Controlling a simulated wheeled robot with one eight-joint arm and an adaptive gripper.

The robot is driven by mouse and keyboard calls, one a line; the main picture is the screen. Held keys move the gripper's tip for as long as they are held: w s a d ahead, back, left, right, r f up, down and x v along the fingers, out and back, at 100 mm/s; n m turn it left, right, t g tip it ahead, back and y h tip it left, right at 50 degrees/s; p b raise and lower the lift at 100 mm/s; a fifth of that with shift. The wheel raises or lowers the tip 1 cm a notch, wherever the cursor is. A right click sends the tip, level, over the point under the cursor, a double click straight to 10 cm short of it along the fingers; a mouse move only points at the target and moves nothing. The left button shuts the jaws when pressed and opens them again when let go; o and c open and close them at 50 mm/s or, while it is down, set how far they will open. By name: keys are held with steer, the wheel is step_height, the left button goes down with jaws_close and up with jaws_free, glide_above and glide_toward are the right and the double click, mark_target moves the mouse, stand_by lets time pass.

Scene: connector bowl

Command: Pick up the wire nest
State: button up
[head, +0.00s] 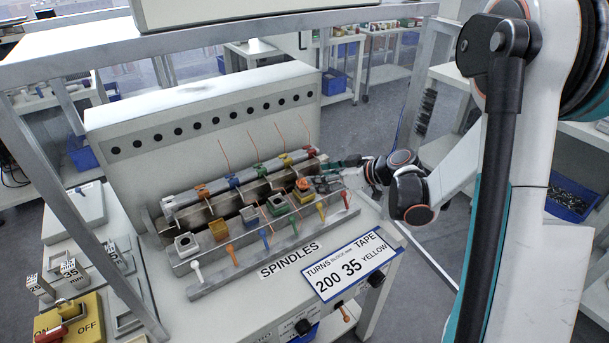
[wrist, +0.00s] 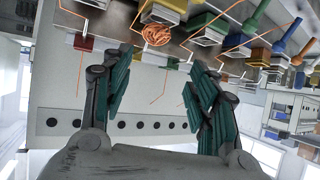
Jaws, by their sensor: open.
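The wire nest, a small tangle of orange copper wire (head: 303,184), sits on a yellow block (head: 303,196) near the right end of the row of blocks. In the wrist view the wire nest (wrist: 156,34) lies at the top, beyond the gap between my fingers. My gripper (head: 327,173) is just right of the wire nest in the head view, reaching in from the right. In the wrist view my gripper (wrist: 161,72) has its two teal-padded fingers spread with nothing between them. I cannot tell the exact distance to the nest.
Spindles with coloured handles (head: 264,238) line the front of the rack, and thin copper wires (head: 254,146) stick up behind the blocks. A pale panel with dark holes (head: 203,122) stands behind. A sign (head: 350,262) is on the front right of the bench.

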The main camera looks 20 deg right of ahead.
mark_target(305, 180)
steer(key=b+x, duration=0.1)
steer(key=x, duration=0.1)
steer(key=b+x, duration=0.1)
steer(key=x, duration=0.2)
steer(key=d+b+x, duration=0.1)
steer(key=x, duration=0.1)
steer(key=shift+w+a+f, duration=0.25)
steer(key=shift+w+f, duration=0.15)
steer(key=shift+f, duration=0.2)
steer(key=c, duration=0.9)
